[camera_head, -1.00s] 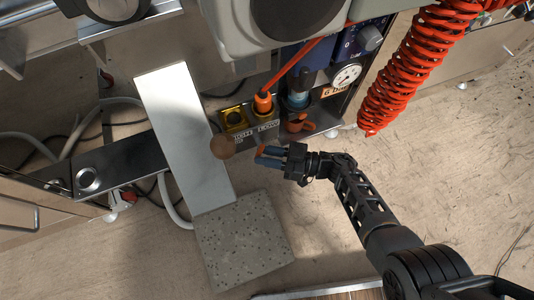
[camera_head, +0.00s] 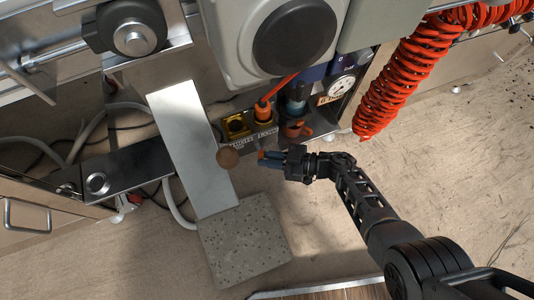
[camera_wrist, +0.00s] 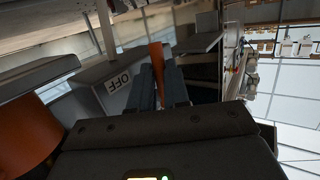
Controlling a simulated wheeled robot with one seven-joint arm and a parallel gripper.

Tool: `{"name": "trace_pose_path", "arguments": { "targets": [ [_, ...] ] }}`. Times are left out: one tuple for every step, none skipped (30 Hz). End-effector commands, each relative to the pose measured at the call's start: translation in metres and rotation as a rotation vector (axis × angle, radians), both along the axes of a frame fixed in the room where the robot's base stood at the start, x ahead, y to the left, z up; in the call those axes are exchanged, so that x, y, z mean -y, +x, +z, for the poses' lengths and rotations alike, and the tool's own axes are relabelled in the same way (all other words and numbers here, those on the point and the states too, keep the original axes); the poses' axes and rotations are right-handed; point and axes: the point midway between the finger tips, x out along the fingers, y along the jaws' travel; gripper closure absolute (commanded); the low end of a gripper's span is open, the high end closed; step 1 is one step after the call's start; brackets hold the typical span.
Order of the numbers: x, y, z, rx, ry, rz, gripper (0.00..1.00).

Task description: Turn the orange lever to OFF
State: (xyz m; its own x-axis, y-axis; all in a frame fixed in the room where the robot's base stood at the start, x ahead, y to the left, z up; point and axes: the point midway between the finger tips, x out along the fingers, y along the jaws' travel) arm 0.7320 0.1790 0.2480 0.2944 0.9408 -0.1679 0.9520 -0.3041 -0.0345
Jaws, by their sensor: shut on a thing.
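The orange lever (camera_wrist: 157,65) shows in the wrist view as a narrow orange bar standing between my two dark fingers. My gripper (camera_wrist: 160,88) is shut on it. A white label reading OFF (camera_wrist: 118,82) lies just left of the fingers.
A brown round knob (camera_head: 228,157) sits close left of my fingertips, beside a pale metal plate (camera_head: 190,140). An orange plug (camera_head: 263,110), a pressure gauge (camera_head: 342,86) and a red coiled hose (camera_head: 400,90) are above.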

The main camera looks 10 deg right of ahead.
Motion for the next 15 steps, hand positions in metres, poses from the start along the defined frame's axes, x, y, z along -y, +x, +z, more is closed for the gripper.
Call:
{"name": "trace_pose_path", "arguments": {
  "targets": [
    [0.0011,0.0002,0.0057,0.004,-0.021,-0.002,1.0],
    [0.0014,0.0,0.0054,0.008,-0.033,-0.001,1.0],
    [0.0018,0.0,0.0046,0.011,-0.047,0.0,1.0],
    [0.0021,0.0,0.0041,0.014,-0.055,0.0,1.0],
    [0.0024,0.0001,0.0035,0.017,-0.062,0.0,1.0],
    [0.0026,0.0001,0.0028,0.019,-0.068,0.001,1.0],
    [0.0028,0.0001,0.0023,0.02,-0.071,0.001,1.0],
    [0.0029,0.0001,0.0019,0.022,-0.073,0.0,1.0],
    [0.003,0.0001,0.0014,0.022,-0.074,0.001,1.0],
    [0.003,0.0001,0.0011,0.022,-0.075,0.001,1.0],
    [0.0031,0.0002,0.0009,0.022,-0.075,0.001,1.0],
    [0.0031,0.0002,0.0008,0.022,-0.074,0.001,1.0],
    [0.0031,0.0002,0.0007,0.022,-0.074,0.001,1.0],
    [0.0032,0.0003,0.0007,0.022,-0.074,0.001,1.0],
    [0.0033,0.0002,0.0007,0.022,-0.074,0.0,1.0]
  ]
}}
